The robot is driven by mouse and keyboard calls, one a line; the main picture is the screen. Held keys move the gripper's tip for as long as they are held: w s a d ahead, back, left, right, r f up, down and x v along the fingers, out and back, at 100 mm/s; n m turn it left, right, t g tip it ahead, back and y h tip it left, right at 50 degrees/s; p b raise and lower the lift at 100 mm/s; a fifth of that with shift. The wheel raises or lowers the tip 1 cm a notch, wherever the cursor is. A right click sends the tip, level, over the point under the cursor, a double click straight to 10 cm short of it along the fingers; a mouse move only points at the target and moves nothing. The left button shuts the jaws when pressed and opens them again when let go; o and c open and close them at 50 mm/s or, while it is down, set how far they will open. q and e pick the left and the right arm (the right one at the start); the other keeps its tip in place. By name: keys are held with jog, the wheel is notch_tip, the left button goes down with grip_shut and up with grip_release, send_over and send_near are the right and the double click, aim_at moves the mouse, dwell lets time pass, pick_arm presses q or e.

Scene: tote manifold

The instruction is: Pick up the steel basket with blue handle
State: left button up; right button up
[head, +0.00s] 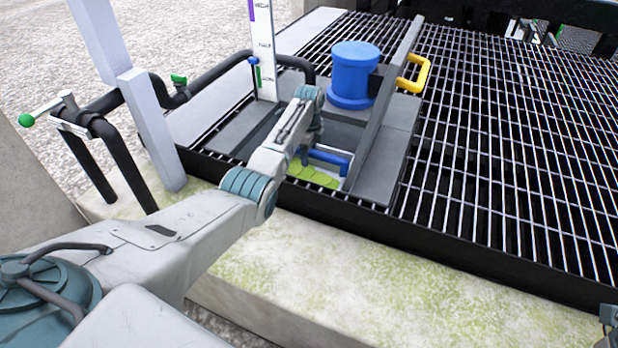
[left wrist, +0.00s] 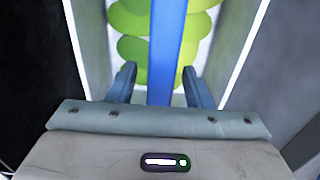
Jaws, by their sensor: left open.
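The blue handle (head: 330,157) shows in the opening of the grating in the head view, just past my left gripper (head: 305,155). In the left wrist view the handle (left wrist: 167,50) runs lengthwise between the two open fingers of my left gripper (left wrist: 160,88), with a gap on each side. Green rounded shapes (left wrist: 125,48) lie below it on a pale surface, between pale walls. The basket's steel body is hard to make out and partly hidden by my arm.
A blue capped cylinder (head: 352,75) stands behind the opening. A grey upright plate (head: 385,110) with a yellow handle (head: 414,75) borders it on the right. A white marked gauge board (head: 263,50) and black pipes (head: 120,150) stand left. Open grating (head: 510,150) spreads right.

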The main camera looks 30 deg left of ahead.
pick_arm(q)
jog(key=shift+r, duration=0.1)
grip_shut()
jog(key=shift+r, duration=0.15)
